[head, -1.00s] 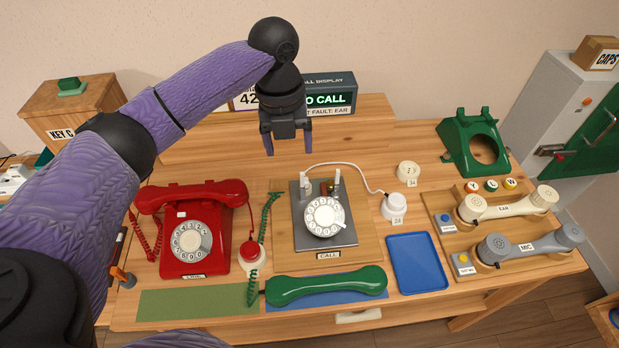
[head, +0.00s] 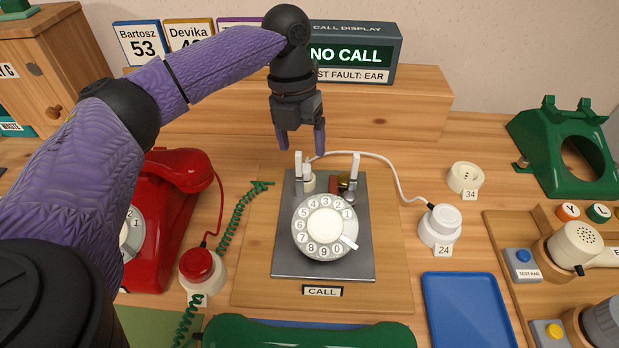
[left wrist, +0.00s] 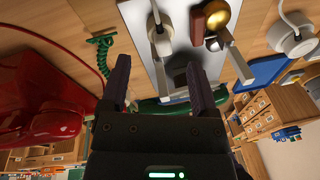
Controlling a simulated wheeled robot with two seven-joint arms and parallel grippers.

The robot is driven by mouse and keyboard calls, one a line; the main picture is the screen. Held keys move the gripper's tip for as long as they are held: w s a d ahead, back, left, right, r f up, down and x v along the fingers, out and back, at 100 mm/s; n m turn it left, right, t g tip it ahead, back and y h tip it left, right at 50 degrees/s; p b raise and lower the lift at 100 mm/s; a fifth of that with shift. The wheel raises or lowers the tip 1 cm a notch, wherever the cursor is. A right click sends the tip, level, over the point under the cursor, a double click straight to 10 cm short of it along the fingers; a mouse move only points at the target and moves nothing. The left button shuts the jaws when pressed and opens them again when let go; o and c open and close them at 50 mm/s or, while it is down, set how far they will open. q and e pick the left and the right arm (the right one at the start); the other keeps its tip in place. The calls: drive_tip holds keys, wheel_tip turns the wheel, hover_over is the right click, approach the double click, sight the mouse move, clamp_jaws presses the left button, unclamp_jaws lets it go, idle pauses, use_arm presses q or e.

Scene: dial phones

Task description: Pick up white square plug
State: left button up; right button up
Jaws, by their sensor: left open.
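A small white plug (head: 308,181) with a white cord sits at the back left of the opened grey dial phone (head: 287,256), beside the left white upright prong. Its square shape is hard to make out. It also shows in the left wrist view (left wrist: 161,43), ahead of my fingers. The cord runs right to a round white plug piece (head: 440,226) by the label 24. My left gripper (head: 301,143) is open and empty, pointing down above the back left of the phone, apart from the small plug. The left wrist view shows its two spread fingers (left wrist: 157,92). My right gripper is out of view.
A red phone (head: 172,200) stands left, with a round red plug (head: 197,264) near it. A white socket (head: 465,177) labelled 34 stands right. A blue tray (head: 468,310) and a green handset (head: 300,333) lie in front. A wooden ledge (head: 220,103) runs behind.

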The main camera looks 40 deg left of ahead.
sight(306, 167)
use_arm(q)
drive_tip(key=f, duration=0.1)
drive_tip(key=f+b, duration=0.1)
drive_tip(key=d+f, duration=0.1)
drive_tip(key=f, duration=0.1)
drive_tip(key=shift+s+b, duration=0.3)
drive_tip(key=shift+d, duration=0.1)
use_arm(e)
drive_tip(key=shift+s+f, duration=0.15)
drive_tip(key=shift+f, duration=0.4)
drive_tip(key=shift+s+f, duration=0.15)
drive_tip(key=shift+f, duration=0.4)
use_arm(q)
clamp_jaws()
